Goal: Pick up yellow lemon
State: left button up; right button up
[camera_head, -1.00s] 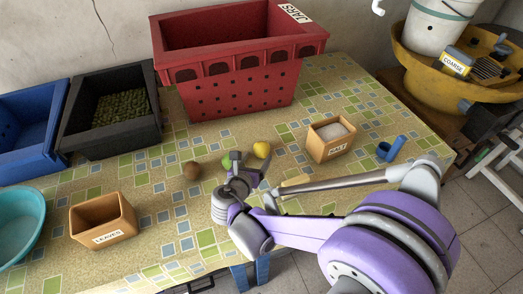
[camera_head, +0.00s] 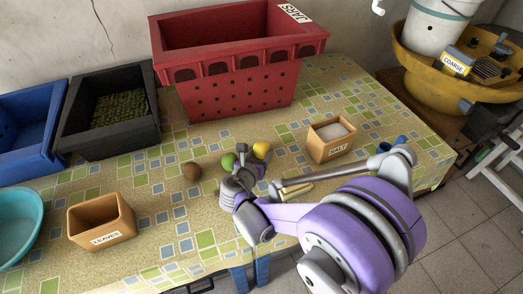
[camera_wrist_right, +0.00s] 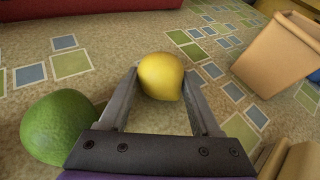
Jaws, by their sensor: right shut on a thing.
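The yellow lemon (camera_head: 262,149) is on the tiled table, in front of the red crate. In the right wrist view the lemon (camera_wrist_right: 161,76) sits between the two fingertips of my right gripper (camera_wrist_right: 160,88), which is shut on it. In the head view my right gripper (camera_head: 243,160) reaches between the lemon and a green lime (camera_head: 228,161). In the wrist view the lime (camera_wrist_right: 57,128) lies just outside the left finger. I cannot tell whether the lemon is clear of the table. My left gripper is not in view.
A brown round fruit (camera_head: 191,171) lies left of the lime. The salt box (camera_head: 331,150) stands right of the lemon, with a wooden object (camera_head: 297,191) in front of it. The red crate (camera_head: 240,88) stands behind. The leaves box (camera_head: 101,235) is at front left.

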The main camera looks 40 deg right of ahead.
aim_at(260, 151)
jog(key=shift+c, duration=0.7)
notch_tip(260, 151, up, 10)
jog(key=p, duration=0.2)
jog(key=shift+p, duration=0.3)
dwell(0.4)
